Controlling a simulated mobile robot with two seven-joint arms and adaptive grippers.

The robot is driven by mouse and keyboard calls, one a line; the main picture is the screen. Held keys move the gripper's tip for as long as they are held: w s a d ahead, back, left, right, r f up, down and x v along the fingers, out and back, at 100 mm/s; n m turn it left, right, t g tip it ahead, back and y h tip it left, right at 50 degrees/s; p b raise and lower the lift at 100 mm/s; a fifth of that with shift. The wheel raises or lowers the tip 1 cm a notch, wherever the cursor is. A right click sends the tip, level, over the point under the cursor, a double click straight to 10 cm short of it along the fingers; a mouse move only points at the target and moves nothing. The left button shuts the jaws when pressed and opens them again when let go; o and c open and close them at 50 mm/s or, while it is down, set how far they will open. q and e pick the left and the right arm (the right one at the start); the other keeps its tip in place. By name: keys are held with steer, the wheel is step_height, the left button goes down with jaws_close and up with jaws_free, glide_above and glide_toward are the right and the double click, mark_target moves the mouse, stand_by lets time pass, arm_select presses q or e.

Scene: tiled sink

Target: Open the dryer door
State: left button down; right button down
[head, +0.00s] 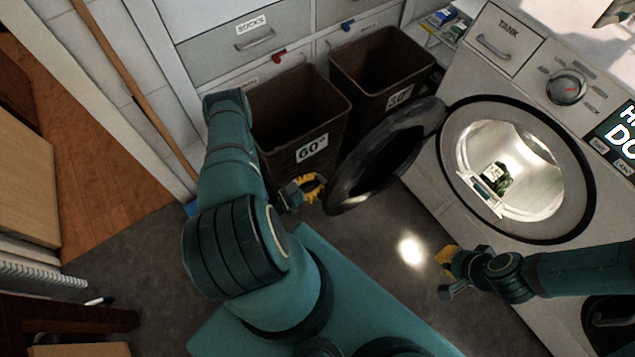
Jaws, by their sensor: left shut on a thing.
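The dryer (420,185) stands at the right, with its round dark door (350,185) swung wide open to the left. The lit drum (535,165) shows through the open port, with a small dark green and white item in it. My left gripper (318,188) is shut on the free edge of the dryer door, at the side away from the hinge; its contact point is partly hidden. My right gripper (443,273) is open and empty above the floor, in front of the dryer and below the port.
Two brown laundry bins, one labelled 60° (312,150) and one behind it (380,70), stand close behind the door. A drawer cabinet (225,55) is at the back. A wooden pole (125,85) leans at the left. Grey floor (385,235) lies clear between my grippers.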

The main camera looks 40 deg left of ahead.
arm_select(q)
steer(key=shift+s, duration=0.1)
steer(key=c, duration=0.9)
jaws_free()
steer(key=v, duration=1.2)
